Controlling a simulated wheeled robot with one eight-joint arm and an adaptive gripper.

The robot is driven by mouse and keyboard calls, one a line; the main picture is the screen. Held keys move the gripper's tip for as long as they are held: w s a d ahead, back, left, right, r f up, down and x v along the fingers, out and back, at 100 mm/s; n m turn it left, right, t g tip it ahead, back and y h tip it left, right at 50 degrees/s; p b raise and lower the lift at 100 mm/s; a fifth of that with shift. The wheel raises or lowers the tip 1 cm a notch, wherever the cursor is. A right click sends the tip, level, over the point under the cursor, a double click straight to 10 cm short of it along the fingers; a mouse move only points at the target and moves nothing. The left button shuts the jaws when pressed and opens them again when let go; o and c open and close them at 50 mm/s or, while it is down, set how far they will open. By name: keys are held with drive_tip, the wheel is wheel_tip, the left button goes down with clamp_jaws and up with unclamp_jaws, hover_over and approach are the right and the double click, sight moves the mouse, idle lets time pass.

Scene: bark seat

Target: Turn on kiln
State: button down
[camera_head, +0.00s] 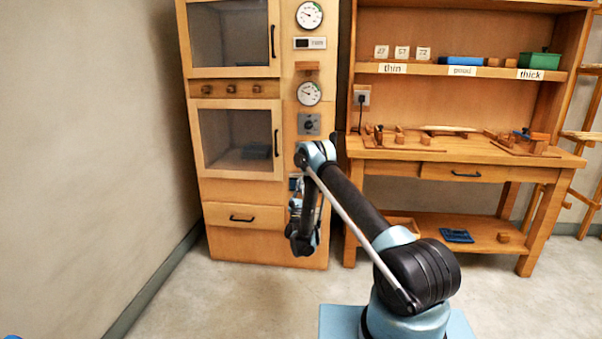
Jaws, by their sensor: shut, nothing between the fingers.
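The kiln (188,45) is a tall wooden cabinet at the left with two glass-fronted doors, each with a black handle. Its right-hand panel carries two round gauges, the upper gauge (309,15) and the lower gauge (309,93). A small display (310,43) sits between them. Below the lower gauge is a dark round knob (309,124) on a grey plate. Three small wooden knobs (231,88) are between the doors. My gripper (303,245) hangs low in front of the kiln's lower right part, shut and empty. My arm hides part of the panel below the knob.
A wooden workbench (400,172) stands to the right, with wooden tools on it and a labelled shelf (480,71) above. A wall socket (361,96) with a plug is between the two. A drawer (243,216) is at the kiln's base. The floor at left is clear.

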drive_tip(key=x, duration=1)
